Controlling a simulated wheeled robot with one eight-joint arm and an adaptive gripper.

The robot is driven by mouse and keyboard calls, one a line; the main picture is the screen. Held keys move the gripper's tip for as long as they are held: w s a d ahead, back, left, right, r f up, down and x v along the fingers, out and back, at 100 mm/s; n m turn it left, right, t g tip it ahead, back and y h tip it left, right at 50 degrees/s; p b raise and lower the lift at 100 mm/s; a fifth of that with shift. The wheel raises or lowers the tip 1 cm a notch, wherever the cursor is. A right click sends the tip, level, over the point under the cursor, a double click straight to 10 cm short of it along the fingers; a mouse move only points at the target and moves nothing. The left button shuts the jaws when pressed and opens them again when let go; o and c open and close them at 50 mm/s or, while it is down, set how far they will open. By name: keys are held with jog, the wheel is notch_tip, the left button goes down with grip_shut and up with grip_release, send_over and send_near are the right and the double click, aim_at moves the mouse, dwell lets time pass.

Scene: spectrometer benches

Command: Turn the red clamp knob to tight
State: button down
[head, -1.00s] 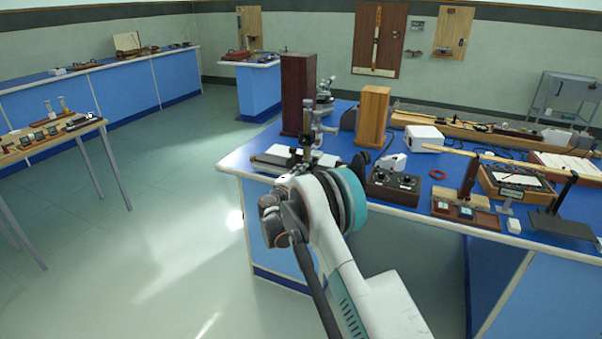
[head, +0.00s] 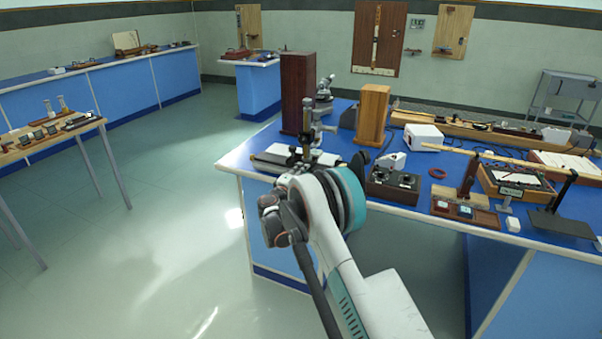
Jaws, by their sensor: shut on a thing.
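The upright metal instrument (head: 307,132) with a slim column stands at the near left corner of the blue bench, on a flat pale base (head: 275,160). My wrist is just in front of its lower part and hides some of it. My gripper is hidden behind my wrist, so its fingers and their contact do not show. I cannot make out the red clamp knob; it is hidden or too small to tell.
A dark wooden block (head: 297,92) and a lighter wooden box (head: 373,115) stand behind the instrument. The floor (head: 165,205) left of the bench is clear.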

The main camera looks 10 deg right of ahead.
jog(key=c, duration=1.7)
grip_release()
jog(key=v, duration=1.2)
jog(key=shift+f, duration=0.1)
